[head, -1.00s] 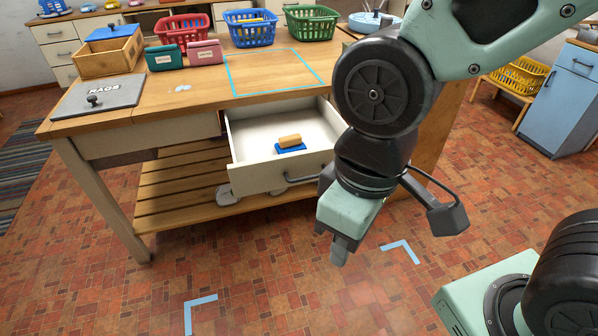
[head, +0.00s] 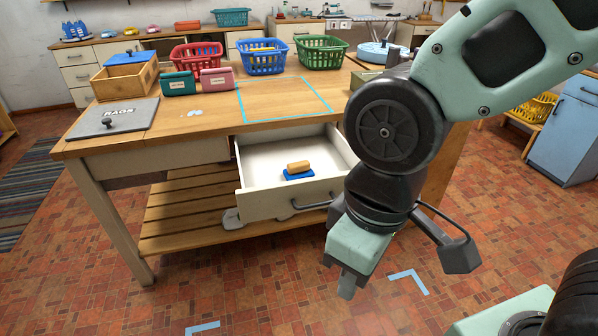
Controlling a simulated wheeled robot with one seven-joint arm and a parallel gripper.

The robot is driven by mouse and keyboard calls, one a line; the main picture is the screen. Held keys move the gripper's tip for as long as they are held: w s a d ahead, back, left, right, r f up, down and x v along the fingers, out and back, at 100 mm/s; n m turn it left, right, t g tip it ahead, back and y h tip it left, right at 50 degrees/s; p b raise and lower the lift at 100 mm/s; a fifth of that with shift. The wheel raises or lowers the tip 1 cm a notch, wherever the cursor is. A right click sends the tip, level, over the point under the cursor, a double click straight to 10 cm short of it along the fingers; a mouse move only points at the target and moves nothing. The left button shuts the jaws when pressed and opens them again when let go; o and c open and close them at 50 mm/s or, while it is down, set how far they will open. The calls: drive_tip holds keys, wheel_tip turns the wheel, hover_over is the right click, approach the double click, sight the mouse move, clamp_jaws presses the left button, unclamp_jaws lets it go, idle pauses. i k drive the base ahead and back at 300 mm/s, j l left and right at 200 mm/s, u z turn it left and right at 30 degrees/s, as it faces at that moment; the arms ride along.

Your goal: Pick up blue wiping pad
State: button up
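The blue wiping pad (head: 299,175) lies inside the open white drawer (head: 262,204) of the wooden table. A tan block-shaped part (head: 299,166) sits on top of the pad. My gripper (head: 347,288) hangs in front of and to the right of the drawer, pointing down, apart from the pad. Its fingers are seen edge-on, so I cannot tell whether they are open or shut. My arm hides the right end of the drawer.
A blue tape square (head: 285,98) is empty. The drawer front and handle (head: 316,202) stick out over the tiled floor.

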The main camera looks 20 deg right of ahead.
sight(301, 169)
drive_tip(key=i+j+z, duration=0.3)
drive_tip(key=i+j, duration=0.25)
drive_tip(key=i+j+z, duration=0.3)
drive_tip(key=i+j, duration=0.35)
